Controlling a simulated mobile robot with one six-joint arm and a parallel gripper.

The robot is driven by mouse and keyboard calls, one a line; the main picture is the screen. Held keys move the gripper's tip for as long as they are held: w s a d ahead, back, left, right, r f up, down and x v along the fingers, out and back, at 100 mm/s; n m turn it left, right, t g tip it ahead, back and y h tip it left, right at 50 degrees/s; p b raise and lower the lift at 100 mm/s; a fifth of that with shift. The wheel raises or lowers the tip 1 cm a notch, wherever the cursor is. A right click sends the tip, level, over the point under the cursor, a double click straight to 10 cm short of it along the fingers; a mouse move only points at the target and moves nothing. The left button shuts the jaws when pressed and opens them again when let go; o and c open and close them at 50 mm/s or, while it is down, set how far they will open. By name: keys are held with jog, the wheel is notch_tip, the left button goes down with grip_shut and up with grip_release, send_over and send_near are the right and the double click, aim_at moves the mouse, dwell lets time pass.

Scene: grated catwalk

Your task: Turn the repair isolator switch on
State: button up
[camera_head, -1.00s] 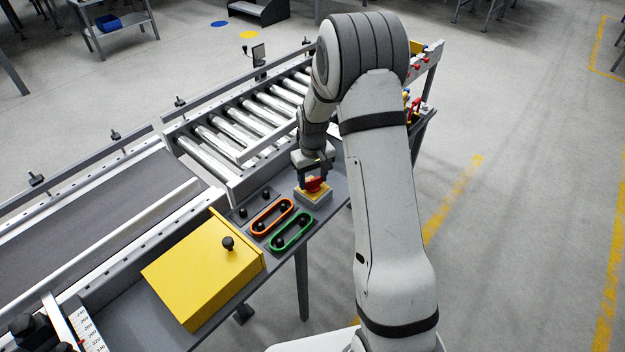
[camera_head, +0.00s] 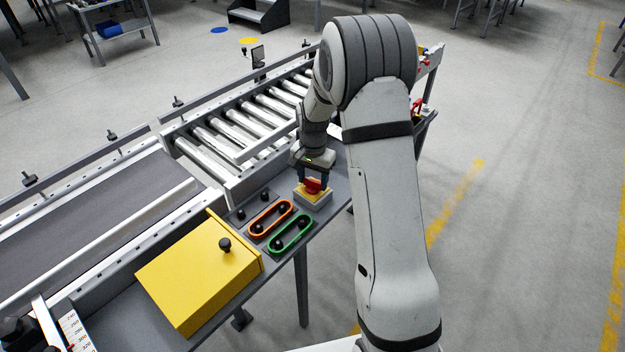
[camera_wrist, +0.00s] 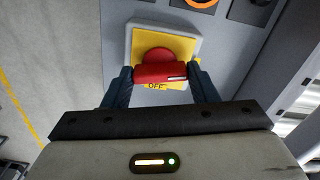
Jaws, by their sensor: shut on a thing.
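The repair isolator switch is a red rotary handle (camera_wrist: 160,72) on a yellow plate (camera_wrist: 183,47) set on a grey box; it also shows in the head view (camera_head: 312,186). In the wrist view the handle's grip bar lies crosswise, with a pale mark at its right end. The word OFF is readable on the plate just below the bar. My gripper (camera_wrist: 160,78) is shut on the handle, one finger at each end of the bar. In the head view my gripper (camera_head: 312,180) reaches down onto the switch from behind. Any ON label is not visible.
Orange-rimmed (camera_head: 270,217) and green-rimmed (camera_head: 291,235) slot panels with black knobs sit beside the switch. A yellow box (camera_head: 195,270) with a black knob stands to the left. A roller conveyor (camera_head: 240,125) runs behind. Open floor lies to the right.

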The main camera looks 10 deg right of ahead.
aim_at(313, 180)
jog(key=shift+m, duration=1.3)
jog(key=shift+s+m, duration=0.1)
jog(key=shift+m, duration=0.2)
jog(key=o, duration=1)
jog(key=shift+r, duration=0.1)
notch_tip(313, 180, up, 8)
jog(key=shift+f, duration=0.2)
